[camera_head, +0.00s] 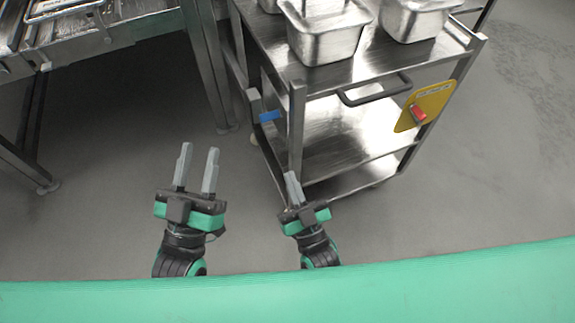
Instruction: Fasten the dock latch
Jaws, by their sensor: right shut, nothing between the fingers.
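A metal cart (340,75) stands at the upper middle of the head view. At its left side, beside the front left post, a grey bracket carries a blue tab (270,116), which looks like the dock latch. I cannot tell whether it is fastened. My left gripper (199,151) is open and empty over the floor, left of and nearer than the cart. My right gripper (291,174) is shut and empty, by the foot of the cart's front left post. It is apart from the blue tab, which lies farther away and slightly left.
A yellow plate with a red lever (418,114) is on the cart's right front, beside a dark handle (375,92). Metal pans (325,35) stand on the cart's top. A metal table (120,32) is at the upper left. The floor around my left gripper is clear.

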